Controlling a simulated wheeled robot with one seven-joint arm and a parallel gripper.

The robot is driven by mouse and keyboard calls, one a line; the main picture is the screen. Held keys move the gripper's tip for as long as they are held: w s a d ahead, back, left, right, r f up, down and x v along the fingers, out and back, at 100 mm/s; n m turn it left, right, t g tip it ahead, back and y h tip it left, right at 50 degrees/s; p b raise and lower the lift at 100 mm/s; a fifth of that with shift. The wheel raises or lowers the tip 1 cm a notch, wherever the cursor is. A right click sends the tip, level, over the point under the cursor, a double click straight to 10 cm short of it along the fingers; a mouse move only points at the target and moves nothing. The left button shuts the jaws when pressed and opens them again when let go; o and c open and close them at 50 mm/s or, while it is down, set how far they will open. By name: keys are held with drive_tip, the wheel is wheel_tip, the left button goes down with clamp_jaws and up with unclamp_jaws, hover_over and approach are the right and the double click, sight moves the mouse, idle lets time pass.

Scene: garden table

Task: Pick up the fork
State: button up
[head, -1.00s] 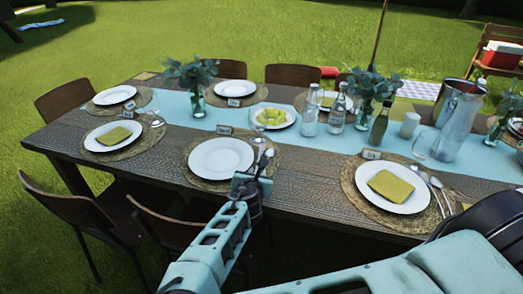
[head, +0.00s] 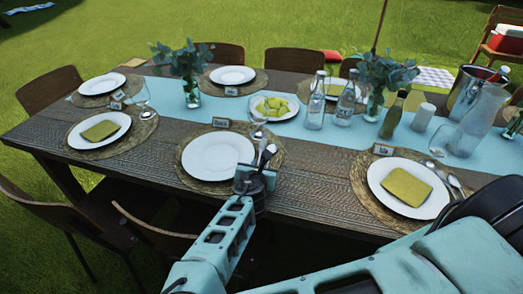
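I cannot pick out a fork for certain in the head view. Two pieces of cutlery (head: 267,154) show their far ends at the right of the middle front plate (head: 213,156); their near ends are hidden behind my gripper. My gripper (head: 257,178) is at the table's front edge, over the right side of the woven placemat (head: 186,176). Its fingers are seen from behind, so I cannot tell whether they are open or shut, or whether they touch the cutlery.
A right-hand setting has a plate with a yellow napkin (head: 407,186) and cutlery (head: 447,177) beside it. Glass bottles (head: 316,103), a jug (head: 474,132) and a vase (head: 192,95) stand on the blue runner. Chairs (head: 150,225) line the front edge.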

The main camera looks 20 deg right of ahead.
clamp_jaws()
